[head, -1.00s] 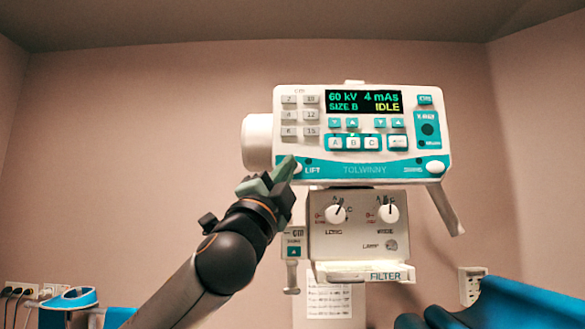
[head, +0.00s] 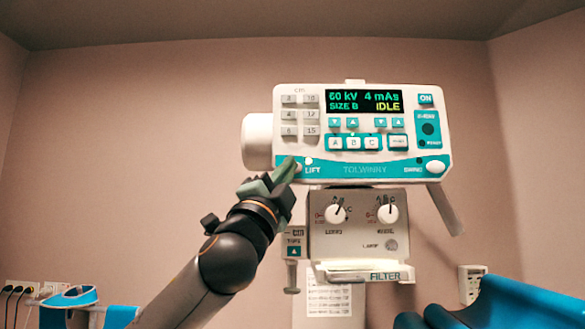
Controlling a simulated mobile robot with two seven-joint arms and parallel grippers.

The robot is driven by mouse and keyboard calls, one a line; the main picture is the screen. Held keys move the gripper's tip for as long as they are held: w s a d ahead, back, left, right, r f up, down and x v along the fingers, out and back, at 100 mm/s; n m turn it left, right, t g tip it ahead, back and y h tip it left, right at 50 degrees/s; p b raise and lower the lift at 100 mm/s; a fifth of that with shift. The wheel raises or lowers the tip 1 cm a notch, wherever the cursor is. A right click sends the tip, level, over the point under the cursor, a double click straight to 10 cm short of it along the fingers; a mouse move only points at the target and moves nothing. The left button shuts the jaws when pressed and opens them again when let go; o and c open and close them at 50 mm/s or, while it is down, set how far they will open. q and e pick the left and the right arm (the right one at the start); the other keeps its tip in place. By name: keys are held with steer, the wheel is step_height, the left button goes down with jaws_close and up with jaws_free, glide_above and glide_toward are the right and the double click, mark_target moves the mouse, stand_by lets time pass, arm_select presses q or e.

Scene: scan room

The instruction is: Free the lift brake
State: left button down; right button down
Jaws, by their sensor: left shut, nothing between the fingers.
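The white and teal control head (head: 365,169) of the X-ray unit faces me, with its display (head: 364,101) reading 60 kV, 4 mAs, SIZE B, IDLE. The LIFT button (head: 298,168) is at the left end of the teal strip, mostly hidden behind my fingertips. The small lamp (head: 308,161) above the LIFT label glows white. My left gripper (head: 289,165) is shut and empty, its tips at the LIFT button and seemingly touching it. The white button (head: 435,167) at the strip's right end is clear. My right gripper is not in view.
Below the head hangs a collimator box (head: 362,222) with two knobs and a FILTER tray (head: 364,272). A tape handle (head: 293,268) hangs close to my left wrist. Blue padded furniture (head: 520,303) is at lower right. Wall sockets (head: 25,289) are at lower left.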

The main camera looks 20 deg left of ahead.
arm_select(q)
steer(key=shift+s+d, duration=0.1)
steer(key=shift+s, duration=0.3)
steer(key=s+d+b, duration=0.1)
steer(key=s+b, duration=0.1)
steer(key=s, duration=0.3)
steer(key=shift+s+d, duration=0.35)
steer(key=shift+s, duration=0.05)
